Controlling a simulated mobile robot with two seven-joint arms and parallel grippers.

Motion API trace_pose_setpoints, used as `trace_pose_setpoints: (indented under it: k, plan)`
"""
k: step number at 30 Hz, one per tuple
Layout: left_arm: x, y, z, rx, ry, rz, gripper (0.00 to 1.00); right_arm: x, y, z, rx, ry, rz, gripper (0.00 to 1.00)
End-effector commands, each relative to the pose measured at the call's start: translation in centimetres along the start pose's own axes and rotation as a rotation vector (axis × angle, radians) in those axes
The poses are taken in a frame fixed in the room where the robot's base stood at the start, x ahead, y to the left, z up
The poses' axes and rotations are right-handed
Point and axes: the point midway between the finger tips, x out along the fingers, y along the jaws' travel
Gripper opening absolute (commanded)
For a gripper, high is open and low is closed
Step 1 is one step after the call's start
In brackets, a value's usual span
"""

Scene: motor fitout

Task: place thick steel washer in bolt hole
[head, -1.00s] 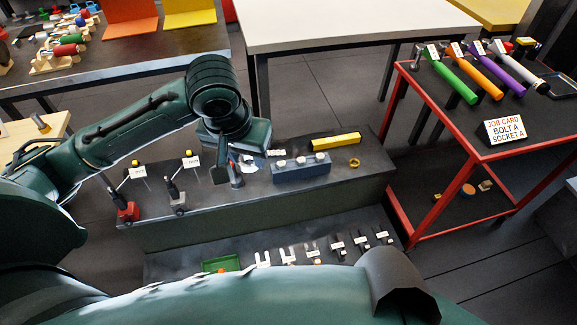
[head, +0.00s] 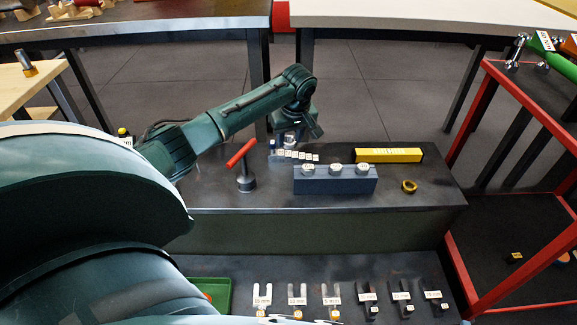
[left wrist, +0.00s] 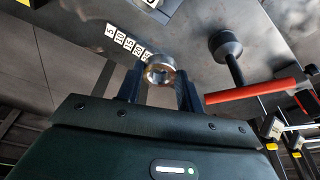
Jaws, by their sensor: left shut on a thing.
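The thick steel washer (left wrist: 170,74) is a shiny ring between the two dark fingers of my left gripper (left wrist: 158,78) in the left wrist view. The fingers are shut on its sides. In the head view my left gripper (head: 291,138) is over the back of the dark bench, behind the numbered strip. The washer is too small there to make out clearly. A blue-grey block (head: 335,186) with several silver round pieces on top stands to its front right. I cannot pick out the bolt hole for certain. My right gripper is not in view.
A red-handled tool (head: 241,154) stands left of the block. A numbered strip (head: 298,156), a yellow bar (head: 388,155) and a brass ring (head: 409,187) are on the bench (head: 420,197). A red-framed cart (head: 470,130) stands at the right.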

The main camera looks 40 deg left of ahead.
Motion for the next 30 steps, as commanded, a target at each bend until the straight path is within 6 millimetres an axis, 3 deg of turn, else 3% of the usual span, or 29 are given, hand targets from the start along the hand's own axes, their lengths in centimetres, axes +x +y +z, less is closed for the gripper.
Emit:
trace_pose_setpoints:
  k: [1,9,17,24,30]
  plan:
    - [1.3,-0.2,-0.1,-0.018,0.0,-0.005,0.11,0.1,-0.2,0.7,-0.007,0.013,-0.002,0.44]
    - [5.2,-0.6,0.4,-0.041,0.001,-0.016,0.11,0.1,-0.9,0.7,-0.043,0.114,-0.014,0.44]
    - [7.4,-0.6,1.0,-0.04,0.002,-0.015,0.11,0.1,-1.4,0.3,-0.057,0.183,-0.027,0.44]
    - [11.2,-0.6,2.0,-0.04,0.002,-0.016,0.11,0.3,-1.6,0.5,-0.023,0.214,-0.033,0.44]
    - [11.6,-0.6,2.1,-0.039,0.003,-0.013,0.11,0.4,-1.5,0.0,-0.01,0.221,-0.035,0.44]
